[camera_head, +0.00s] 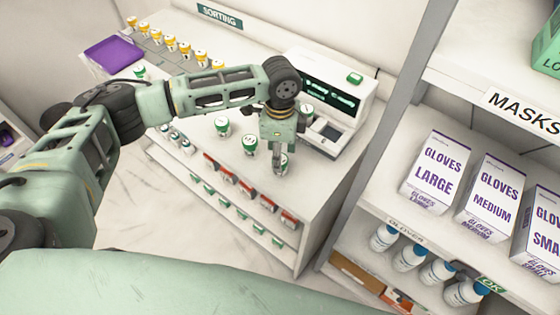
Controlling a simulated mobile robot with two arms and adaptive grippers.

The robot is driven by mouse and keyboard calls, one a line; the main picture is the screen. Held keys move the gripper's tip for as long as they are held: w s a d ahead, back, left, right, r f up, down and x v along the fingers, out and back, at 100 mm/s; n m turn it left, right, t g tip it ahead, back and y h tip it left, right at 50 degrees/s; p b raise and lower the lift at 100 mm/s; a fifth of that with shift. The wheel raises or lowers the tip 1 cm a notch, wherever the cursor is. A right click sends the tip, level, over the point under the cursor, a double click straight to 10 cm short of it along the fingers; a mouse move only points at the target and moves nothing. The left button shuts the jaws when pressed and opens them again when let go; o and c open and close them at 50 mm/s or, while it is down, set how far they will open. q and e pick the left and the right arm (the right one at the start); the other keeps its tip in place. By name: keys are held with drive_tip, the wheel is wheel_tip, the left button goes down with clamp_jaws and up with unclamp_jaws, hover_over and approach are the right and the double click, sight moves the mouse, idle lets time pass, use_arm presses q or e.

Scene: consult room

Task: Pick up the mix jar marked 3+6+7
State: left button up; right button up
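Several small white jars with green lids stand on the white counter (190,92). One jar (222,126) stands left of my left gripper, another (249,145) is nearer to it, and one (306,112) stands by the white machine. My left gripper (279,166) points down at the counter's front right, at a green-lidded jar (284,158) partly hidden by the fingers. I cannot tell whether the fingers are closed on it. The lid marks are too small to read, so I cannot tell which jar is 3+6+7. My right gripper is out of view.
The white machine (345,92) with a dark screen stands behind my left gripper. Yellow-lidded jars (170,43) and a purple tray (113,54) are at the back left. A shelf with glove boxes (438,175) and bottles (410,257) stands close on the right.

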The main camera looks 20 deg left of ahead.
use_arm(q)
wheel_tip(320, 180, down, 3)
drive_tip(key=shift+r+p, duration=0.15)
drive_tip(key=shift+p, duration=0.25)
drive_tip(key=shift+f, duration=0.6)
drive_tip(key=c, duration=1.1)
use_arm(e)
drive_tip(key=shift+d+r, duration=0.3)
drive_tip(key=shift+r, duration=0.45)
